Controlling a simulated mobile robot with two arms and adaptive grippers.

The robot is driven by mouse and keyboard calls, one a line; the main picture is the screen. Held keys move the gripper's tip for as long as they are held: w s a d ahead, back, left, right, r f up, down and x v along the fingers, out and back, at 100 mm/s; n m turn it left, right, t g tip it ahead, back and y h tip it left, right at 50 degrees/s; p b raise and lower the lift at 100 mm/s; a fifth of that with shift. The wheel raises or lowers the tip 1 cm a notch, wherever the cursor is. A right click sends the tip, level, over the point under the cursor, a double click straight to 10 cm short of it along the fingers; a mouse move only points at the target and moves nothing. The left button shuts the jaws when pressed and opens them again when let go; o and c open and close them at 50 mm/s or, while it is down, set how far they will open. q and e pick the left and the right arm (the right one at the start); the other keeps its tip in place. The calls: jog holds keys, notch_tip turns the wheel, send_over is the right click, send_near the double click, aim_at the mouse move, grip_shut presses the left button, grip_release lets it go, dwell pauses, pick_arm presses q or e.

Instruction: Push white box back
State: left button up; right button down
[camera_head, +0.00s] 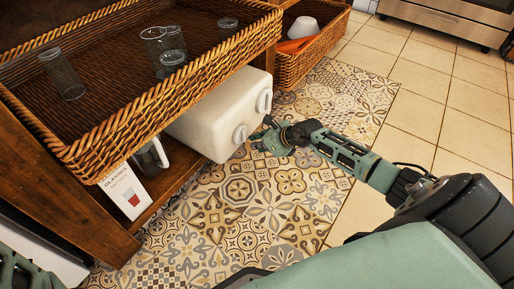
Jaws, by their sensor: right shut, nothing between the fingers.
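The white box (213,119) sits on the lower shelf under a wicker tray, with its front end sticking out past the shelf edge. Its front face has two round knob-like parts, one near the top right and one lower. My right gripper (259,141) is shut and empty, right at the box's front face near the lower knob. I cannot tell whether it touches the box. Part of my left arm (18,272) shows at the lower left edge; its gripper's fingers are not visible.
A wicker tray (125,125) with several glasses (62,74) is above the box. A glassware carton (127,192) and a glass mug (150,158) stand left of the box. Another wicker basket (305,66) holds a white bowl (303,27). The tiled floor (290,205) in front is clear.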

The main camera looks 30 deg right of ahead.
jog(key=shift+w, duration=0.2)
jog(key=w+a, duration=0.1)
jog(key=w, duration=0.1)
jog(key=w+a, duration=0.1)
jog(key=w, duration=0.2)
jog(key=w+a, duration=0.1)
jog(key=w, duration=0.2)
jog(key=shift+a, duration=0.1)
jog(key=shift+r, duration=0.1)
